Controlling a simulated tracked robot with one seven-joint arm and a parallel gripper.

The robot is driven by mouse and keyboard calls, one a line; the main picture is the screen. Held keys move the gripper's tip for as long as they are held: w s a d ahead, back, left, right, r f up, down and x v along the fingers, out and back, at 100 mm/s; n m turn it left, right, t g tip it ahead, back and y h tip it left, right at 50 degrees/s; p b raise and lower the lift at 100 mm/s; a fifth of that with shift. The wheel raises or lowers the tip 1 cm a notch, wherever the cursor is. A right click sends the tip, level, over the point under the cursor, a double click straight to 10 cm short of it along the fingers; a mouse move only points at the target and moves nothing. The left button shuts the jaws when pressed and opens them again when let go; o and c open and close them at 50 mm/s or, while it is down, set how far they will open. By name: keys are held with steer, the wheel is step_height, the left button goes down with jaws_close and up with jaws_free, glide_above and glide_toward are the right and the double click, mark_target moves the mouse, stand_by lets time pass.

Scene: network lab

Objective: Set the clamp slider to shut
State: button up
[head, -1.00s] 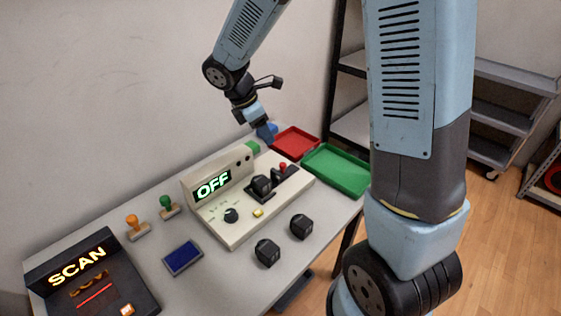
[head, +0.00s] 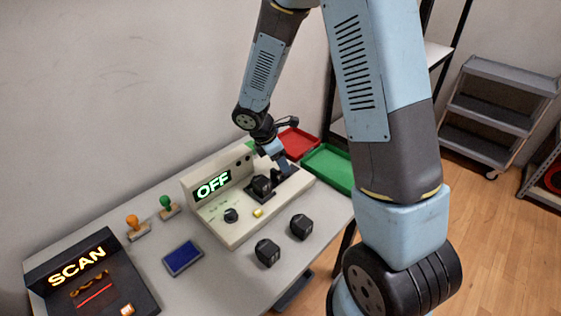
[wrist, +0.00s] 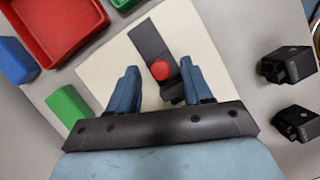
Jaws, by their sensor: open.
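The beige device (head: 240,231) stands on the table with its display (head: 213,186) reading OFF. A round red knob (wrist: 160,70), which looks like the clamp slider's handle, sits along a dark track (wrist: 148,42) in the wrist view. My gripper (wrist: 160,62) is open, with one blue finger on each side of the knob and gaps between. In the head view my gripper (head: 283,164) is low over the device's right end and hides the knob.
Black blocks (head: 267,252) (head: 301,226) stand in front of the device. Red (head: 299,140) and green (head: 328,168) trays lie behind its right end. A SCAN unit (head: 91,274), two stamps (head: 138,228) (head: 168,207) and a blue pad (head: 183,257) are at left.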

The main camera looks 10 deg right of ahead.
steer(key=shift+d+f, duration=0.15)
steer(key=shift+f, duration=0.2)
jaws_close()
stand_by(0.3)
